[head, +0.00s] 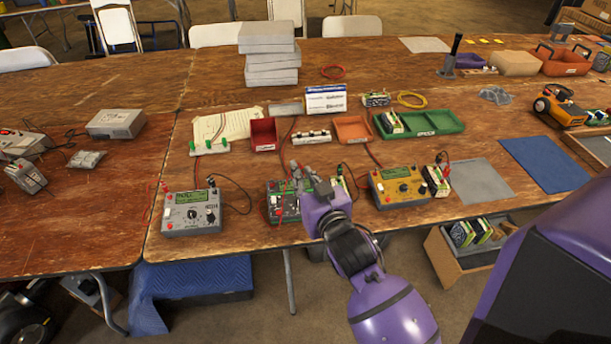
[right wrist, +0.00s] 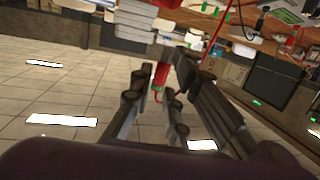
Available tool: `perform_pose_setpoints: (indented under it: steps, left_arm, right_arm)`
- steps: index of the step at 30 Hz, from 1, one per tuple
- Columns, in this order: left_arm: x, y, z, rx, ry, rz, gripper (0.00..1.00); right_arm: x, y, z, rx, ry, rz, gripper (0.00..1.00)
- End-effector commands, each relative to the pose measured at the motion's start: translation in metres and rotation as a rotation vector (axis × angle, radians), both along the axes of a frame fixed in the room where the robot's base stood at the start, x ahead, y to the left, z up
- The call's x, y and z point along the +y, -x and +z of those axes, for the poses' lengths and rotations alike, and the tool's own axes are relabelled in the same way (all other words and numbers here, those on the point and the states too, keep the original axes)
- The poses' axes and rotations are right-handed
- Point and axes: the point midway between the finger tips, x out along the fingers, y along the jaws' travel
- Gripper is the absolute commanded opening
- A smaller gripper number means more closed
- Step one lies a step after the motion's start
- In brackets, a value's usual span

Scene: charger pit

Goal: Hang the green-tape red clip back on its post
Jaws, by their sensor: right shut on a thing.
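My right gripper (head: 300,176) is over the middle charger (head: 285,205), a dark unit on the near part of the table. In the right wrist view its fingers (right wrist: 155,104) are shut on a red clip (right wrist: 160,75) with a small green band. A red lead (right wrist: 213,38) runs up beside the fingers. In the head view the gripper hides most of the clip. A white post rack with green parts (head: 210,149) stands at the left on the table. A second white post rack (head: 312,138) stands behind the gripper. My left gripper is not in view.
A grey charger (head: 190,214) stands left of the gripper and a yellow charger (head: 398,186) right of it, with loose leads around them. Red (head: 264,136), orange (head: 352,130) and green (head: 432,124) trays stand behind. A grey mat (head: 474,181) lies clear at the right.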

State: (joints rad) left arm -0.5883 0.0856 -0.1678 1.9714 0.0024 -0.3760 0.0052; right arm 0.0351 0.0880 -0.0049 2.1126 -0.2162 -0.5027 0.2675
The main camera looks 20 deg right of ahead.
Motion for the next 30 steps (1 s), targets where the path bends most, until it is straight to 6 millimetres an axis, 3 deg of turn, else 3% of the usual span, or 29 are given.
perform_pose_setpoints:
  steps: [1,8,13,24,26,30]
  left_arm:
    - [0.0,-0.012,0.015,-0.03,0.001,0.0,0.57]
    - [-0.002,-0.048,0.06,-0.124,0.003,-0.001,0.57]
    - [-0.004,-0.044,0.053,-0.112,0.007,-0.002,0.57]
    - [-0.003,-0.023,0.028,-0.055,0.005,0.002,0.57]
    - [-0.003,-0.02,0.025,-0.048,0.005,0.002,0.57]
    - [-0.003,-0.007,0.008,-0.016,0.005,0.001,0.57]
  right_arm:
    - [0.0,-0.002,0.012,0.0,0.011,0.002,0.01]
    - [0.002,-0.006,0.019,0.067,0.072,0.009,0.01]
    - [0.013,-0.047,0.005,0.08,0.067,0.011,0.01]
    - [0.032,-0.129,0.002,0.084,0.066,0.011,0.01]
    - [0.035,-0.14,0.002,0.084,0.066,0.011,0.01]
    - [0.033,-0.138,-0.029,0.093,0.068,0.009,0.01]
